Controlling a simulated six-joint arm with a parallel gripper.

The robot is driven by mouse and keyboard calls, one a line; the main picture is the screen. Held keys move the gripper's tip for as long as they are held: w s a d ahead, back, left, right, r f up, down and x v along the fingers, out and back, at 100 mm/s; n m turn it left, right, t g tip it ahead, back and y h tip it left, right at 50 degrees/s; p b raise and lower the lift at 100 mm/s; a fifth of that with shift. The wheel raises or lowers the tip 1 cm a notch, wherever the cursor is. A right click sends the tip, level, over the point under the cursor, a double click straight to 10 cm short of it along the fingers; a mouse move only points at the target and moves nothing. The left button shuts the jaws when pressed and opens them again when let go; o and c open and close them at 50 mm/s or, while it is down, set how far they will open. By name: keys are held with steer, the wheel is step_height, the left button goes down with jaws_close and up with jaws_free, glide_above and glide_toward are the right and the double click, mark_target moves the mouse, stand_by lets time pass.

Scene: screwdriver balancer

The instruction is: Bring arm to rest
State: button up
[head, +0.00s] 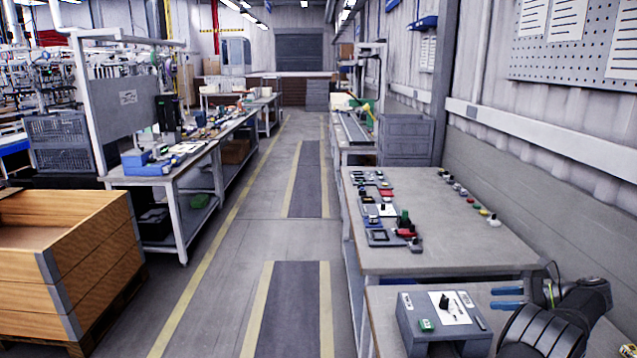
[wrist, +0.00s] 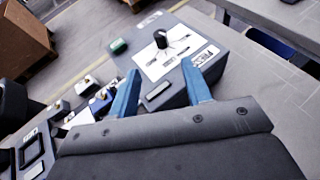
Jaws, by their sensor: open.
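My gripper (head: 503,298) is at the lower right of the head view, with its two blue fingers pointing left toward a grey box. In the wrist view my gripper (wrist: 160,80) has its fingers apart, with nothing held between them. The grey box (head: 410,318) stands on the near bench. It carries a white panel (head: 460,314) with a black upright piece (head: 444,301), and a green block (head: 426,325). The box (wrist: 178,98) also shows beyond the fingers in the wrist view. The gripper appears apart from it.
A grey bench (head: 450,240) behind holds several small parts at its left and along its right edge. The wall (head: 560,160) runs along the right. A wooden crate (head: 95,265) stands at the left. The aisle (head: 232,270) is clear.

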mark_target(448, 301)
steer(key=x, duration=1.5)
steer(key=shift+w+a+f, duration=0.1)
steer(key=shift+a+f, duration=0.05)
steer(key=shift+a, duration=0.05)
steer(key=shift+d+m+t+h, duration=0.15)
steer(key=shift+m+t+h, duration=0.15)
steer(key=shift+m+t, duration=0.1)
steer(key=m+t+h, duration=0.3)
steer(key=m, duration=0.1)
steer(key=shift+t, duration=0.3)
steer(key=m+t+h, duration=0.1)
steer(key=m+h, duration=0.3)
steer(key=shift+t, duration=0.3)
steer(key=shift+s+d+h, duration=0.1)
steer(key=shift+s+h, duration=0.3)
steer(key=shift+v, duration=1.95)
steer(key=shift+o, duration=0.4)
